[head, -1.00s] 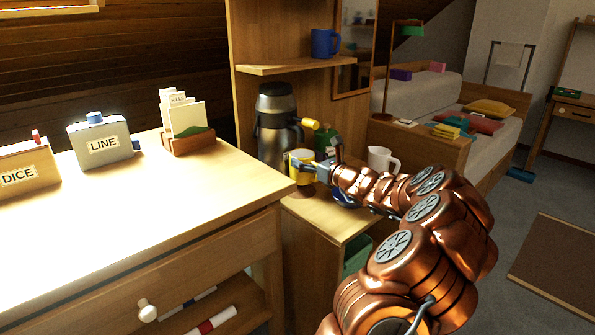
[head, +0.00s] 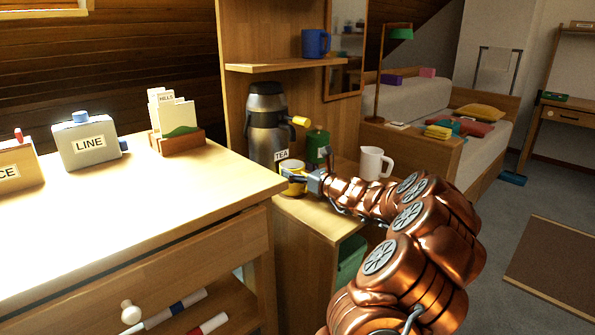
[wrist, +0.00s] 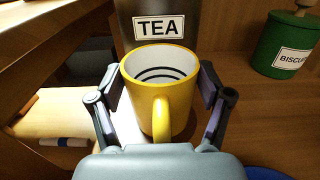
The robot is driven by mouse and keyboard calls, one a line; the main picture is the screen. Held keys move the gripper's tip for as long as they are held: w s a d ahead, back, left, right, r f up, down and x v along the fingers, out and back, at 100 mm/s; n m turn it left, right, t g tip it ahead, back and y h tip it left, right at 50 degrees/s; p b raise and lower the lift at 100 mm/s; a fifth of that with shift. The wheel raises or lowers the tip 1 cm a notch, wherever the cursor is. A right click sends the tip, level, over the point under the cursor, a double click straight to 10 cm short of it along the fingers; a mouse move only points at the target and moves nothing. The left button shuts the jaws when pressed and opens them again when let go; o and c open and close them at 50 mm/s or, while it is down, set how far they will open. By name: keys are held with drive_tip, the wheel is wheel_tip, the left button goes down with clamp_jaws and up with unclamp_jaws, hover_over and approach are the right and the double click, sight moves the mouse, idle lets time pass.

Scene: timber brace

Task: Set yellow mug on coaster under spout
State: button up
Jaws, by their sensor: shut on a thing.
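The yellow mug (head: 291,186) is upright, close in front of the steel flask labelled TEA (head: 267,125). In the wrist view the mug (wrist: 160,110) is between the two fingers of my gripper (wrist: 160,78), its handle toward me and its inside showing dark rings. My gripper (head: 301,181) is shut on the mug. I cannot tell whether the mug touches the surface below.
A green canister (head: 317,146), labelled BISCUITS in the wrist view, stands right of the flask, with a white pitcher (head: 375,163) further right. A blue item (wrist: 265,173) shows at the wrist view's lower edge.

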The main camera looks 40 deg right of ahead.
drive_tip(key=o, duration=1.4)
drive_tip(key=shift+o, duration=0.2)
drive_tip(key=shift+r, duration=0.1)
drive_tip(key=s+p, duration=0.3)
drive_tip(key=s, duration=0.7)
drive_tip(key=shift+s+r+p, duration=0.1)
drive_tip(key=shift+p, duration=0.2)
drive_tip(key=shift+s+a, duration=0.15)
drive_tip(key=shift+s, duration=0.7)
